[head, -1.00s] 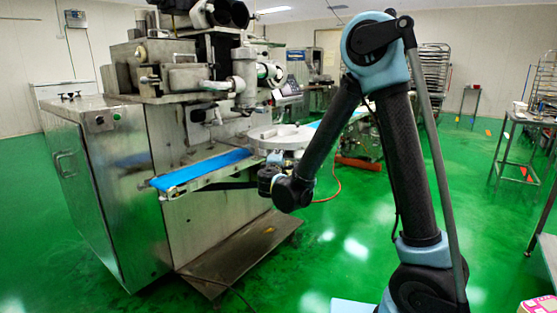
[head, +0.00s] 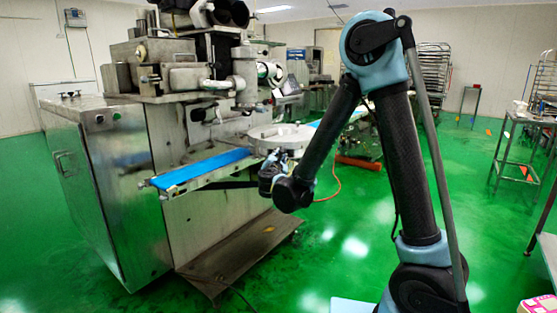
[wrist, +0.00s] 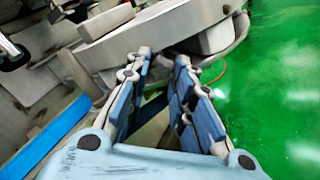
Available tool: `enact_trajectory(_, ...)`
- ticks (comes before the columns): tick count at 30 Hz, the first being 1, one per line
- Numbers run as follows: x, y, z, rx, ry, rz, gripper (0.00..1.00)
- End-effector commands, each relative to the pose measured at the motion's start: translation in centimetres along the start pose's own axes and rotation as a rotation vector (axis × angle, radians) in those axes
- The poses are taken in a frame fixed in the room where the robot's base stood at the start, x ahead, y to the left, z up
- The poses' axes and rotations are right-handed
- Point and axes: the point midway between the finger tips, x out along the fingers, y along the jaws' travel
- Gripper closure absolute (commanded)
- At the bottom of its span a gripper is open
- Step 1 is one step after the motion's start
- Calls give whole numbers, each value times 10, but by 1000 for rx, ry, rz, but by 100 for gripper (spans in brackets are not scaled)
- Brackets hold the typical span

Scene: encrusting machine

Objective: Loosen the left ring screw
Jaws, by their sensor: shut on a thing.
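The round grey ring plate (head: 290,133) sits on the machine to the right of the blue belt. The screw is mostly hidden by the fingers and rim. In the head view my wrist hides the fingertips.
The blue conveyor belt (head: 203,169) juts out left of my gripper and also shows in the wrist view (wrist: 45,138). A low metal plate (head: 240,250) is near the floor.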

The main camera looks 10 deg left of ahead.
Motion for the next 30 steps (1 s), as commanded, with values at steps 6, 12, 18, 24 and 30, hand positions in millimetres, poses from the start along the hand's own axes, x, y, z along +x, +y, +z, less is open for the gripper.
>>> enact_trajectory(6, 0, -3, 0, -202, 1, -5, 100)
enact_trajectory(12, 0, -4, 1, -392, 1, -5, 100)
enact_trajectory(18, 1, -5, 1, -579, 1, -6, 100)
enact_trajectory(24, 1, -5, 2, -740, 1, -6, 100)
enact_trajectory(30, 1, -5, 2, -860, 1, -6, 100)
